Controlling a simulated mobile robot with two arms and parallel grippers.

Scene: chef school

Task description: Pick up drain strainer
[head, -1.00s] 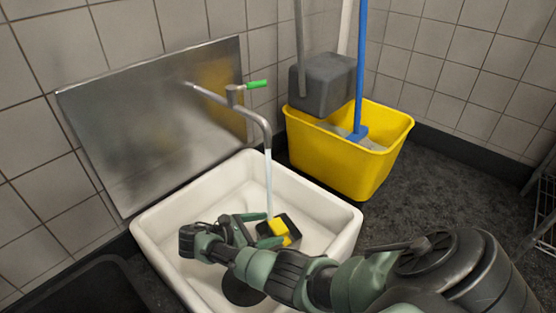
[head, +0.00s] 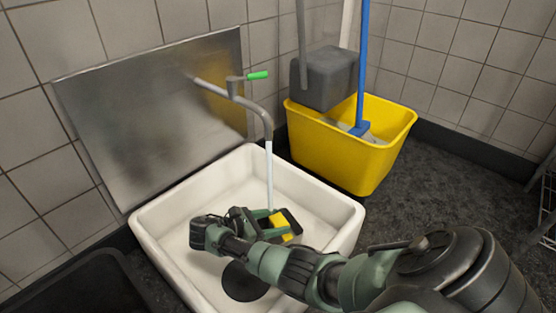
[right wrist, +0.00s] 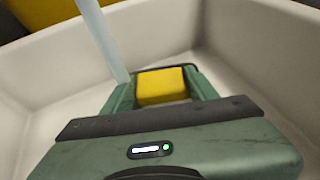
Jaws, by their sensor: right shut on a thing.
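A small black piece (head: 293,217) with a yellow block (head: 279,220) in it is low in the white sink (head: 143,232), by the water stream. I cannot tell for sure whether it is the drain strainer. A dark round disc (head: 243,283) lies on the sink floor, partly behind my right arm. My right gripper (head: 276,226) is shut on the black-and-yellow piece. In the right wrist view the yellow block (right wrist: 162,86) lies between the two green fingers, with a black edge (right wrist: 191,69) beyond it. My left gripper is out of view.
A faucet (head: 262,112) with a green handle runs water into the sink. A yellow mop bucket (head: 345,160) stands behind it at the right. A metal panel (head: 150,120) rises behind the sink. A black bin-like thing (head: 75,290) is at the lower left.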

